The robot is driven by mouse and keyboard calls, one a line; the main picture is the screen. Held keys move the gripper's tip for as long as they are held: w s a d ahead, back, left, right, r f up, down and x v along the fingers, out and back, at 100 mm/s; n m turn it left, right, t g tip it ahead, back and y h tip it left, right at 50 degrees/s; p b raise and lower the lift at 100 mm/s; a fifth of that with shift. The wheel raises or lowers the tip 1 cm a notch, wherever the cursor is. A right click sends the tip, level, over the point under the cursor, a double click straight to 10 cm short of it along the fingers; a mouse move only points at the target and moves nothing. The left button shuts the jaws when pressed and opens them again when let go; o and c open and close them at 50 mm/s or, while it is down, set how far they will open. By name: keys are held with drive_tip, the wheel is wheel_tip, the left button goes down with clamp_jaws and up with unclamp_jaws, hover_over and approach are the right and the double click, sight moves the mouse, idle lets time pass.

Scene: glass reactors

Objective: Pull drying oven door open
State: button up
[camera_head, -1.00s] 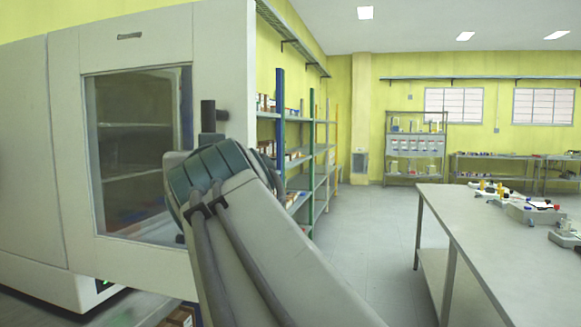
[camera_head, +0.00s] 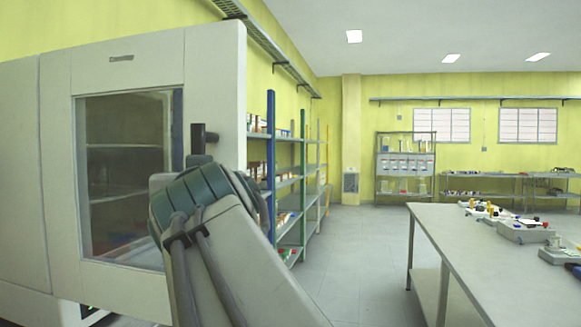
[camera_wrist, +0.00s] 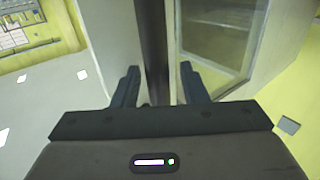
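The drying oven door (camera_head: 60,150) is a pale panel with a large glass window (camera_head: 125,180) at the left of the head view; shelves show through the glass. Its dark handle (camera_head: 198,138) is near the right side. In the head view my arm hides the lower handle and my gripper. In the wrist view my gripper (camera_wrist: 160,80) has its two fingers apart, either side of the dark upright handle bar (camera_wrist: 153,45). A narrow pale gap shows between bar and right finger. I cannot tell clearly whether the door is ajar.
Tall shelving (camera_head: 287,180) stands against the wall beyond the oven. A long workbench (camera_head: 450,235) with instruments is on the right. The grey floor (camera_head: 345,250) between them is clear. A storage rack (camera_head: 405,165) stands at the back wall.

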sight(201, 153)
drive_tip(key=r, duration=0.4)
drive_tip(key=shift+d+r+p, duration=0.3)
drive_tip(key=shift+p, duration=0.1)
drive_tip(key=d+r, duration=0.6)
drive_tip(key=d, duration=0.5)
drive_tip(key=shift+w+r+p, duration=0.15)
drive_tip(key=shift+w+p, duration=0.15)
drive_tip(key=shift+w, duration=0.15)
